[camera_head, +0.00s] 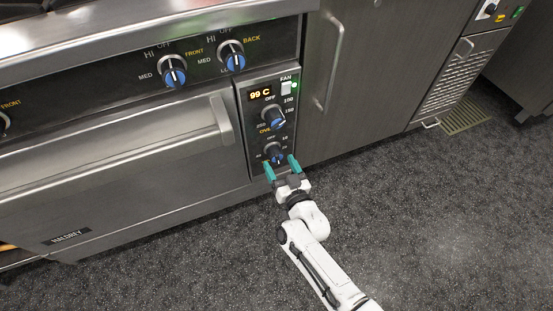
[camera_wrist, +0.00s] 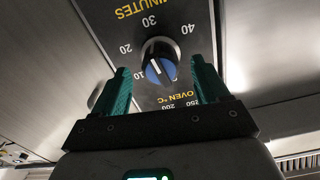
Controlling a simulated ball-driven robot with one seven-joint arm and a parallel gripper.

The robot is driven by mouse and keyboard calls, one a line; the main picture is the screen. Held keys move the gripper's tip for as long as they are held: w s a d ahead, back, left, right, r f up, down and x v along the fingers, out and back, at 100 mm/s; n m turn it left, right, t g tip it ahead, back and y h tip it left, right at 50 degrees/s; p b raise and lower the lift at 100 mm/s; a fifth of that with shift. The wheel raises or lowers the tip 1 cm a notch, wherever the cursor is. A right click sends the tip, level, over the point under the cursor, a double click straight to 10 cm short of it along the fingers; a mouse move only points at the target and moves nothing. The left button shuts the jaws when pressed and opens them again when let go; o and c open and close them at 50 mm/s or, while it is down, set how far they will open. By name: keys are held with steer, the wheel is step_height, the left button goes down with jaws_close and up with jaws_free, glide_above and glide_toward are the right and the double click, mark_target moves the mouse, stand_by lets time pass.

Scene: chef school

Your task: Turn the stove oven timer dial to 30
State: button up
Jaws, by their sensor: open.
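The timer dial (camera_head: 276,153) is the lower knob on the oven's control panel, black with a blue face. In the wrist view the dial (camera_wrist: 158,70) appears upside down, under the word MINUTES, with marks 10, 20, 30 and 40 around it. A white line crosses its blue face; which mark it points to is hard to tell. My gripper (camera_head: 281,163) is open, its two teal fingers close to the panel. In the wrist view the gripper (camera_wrist: 161,69) has one finger on each side of the dial, with visible gaps; contact does not show.
The oven temperature dial (camera_head: 272,116) sits just above the timer dial, under a display (camera_head: 261,94) reading 99 C and a fan switch (camera_head: 287,88). The oven door handle (camera_head: 221,122) is to the left, a cabinet handle (camera_head: 331,62) to the right. The floor (camera_head: 430,220) is clear.

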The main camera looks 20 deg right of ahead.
mark_target(278, 161)
steer(key=shift+w+b, duration=0.4)
steer(key=shift+w, duration=1.35)
steer(key=shift+c, duration=0.4)
